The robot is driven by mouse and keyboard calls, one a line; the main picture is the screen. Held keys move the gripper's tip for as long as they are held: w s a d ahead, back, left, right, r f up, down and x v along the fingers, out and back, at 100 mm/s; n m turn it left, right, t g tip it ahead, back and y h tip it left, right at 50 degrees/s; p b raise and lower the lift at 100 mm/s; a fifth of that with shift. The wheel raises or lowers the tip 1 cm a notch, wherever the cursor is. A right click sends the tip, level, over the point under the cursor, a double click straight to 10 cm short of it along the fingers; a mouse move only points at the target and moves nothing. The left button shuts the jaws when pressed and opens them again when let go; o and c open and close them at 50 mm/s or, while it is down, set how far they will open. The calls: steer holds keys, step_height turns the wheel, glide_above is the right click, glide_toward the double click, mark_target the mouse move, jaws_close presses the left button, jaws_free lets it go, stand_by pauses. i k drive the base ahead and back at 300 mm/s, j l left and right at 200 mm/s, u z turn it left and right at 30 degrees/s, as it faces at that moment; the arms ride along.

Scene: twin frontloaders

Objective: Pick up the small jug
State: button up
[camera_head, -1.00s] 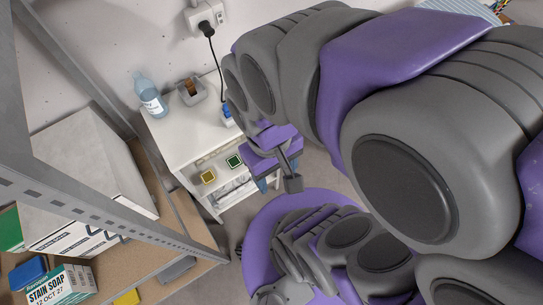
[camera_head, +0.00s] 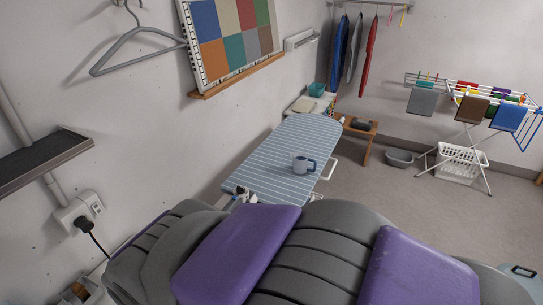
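A small blue-grey jug or mug (camera_head: 301,164) with a handle on its right side stands upright on the striped ironing board (camera_head: 272,150). I cannot tell for sure from its shape whether it is the small jug. My arm crosses the bottom of the view, in front of the near end of the board. My gripper is not in view.
A wooden bench (camera_head: 357,130), a grey tub (camera_head: 399,158) and a white laundry basket (camera_head: 459,163) under a drying rack (camera_head: 489,93) stand behind. A dark shelf (camera_head: 40,158) juts from the left wall. A hanger (camera_head: 137,47) hangs nearby.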

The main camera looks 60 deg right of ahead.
mark_target(303, 164)
steer(key=z, duration=2.2)
steer(key=i+l, duration=0.25)
steer(key=l, duration=0.15)
steer(key=i+l, duration=0.2)
steer(key=l, duration=0.2)
steer(key=i+l, duration=0.25)
steer(key=l, duration=0.2)
steer(key=i+l, duration=0.2)
steer(key=l, duration=0.2)
steer(key=i+l, duration=0.25)
steer(key=l, duration=0.15)
steer(key=u, duration=0.05)
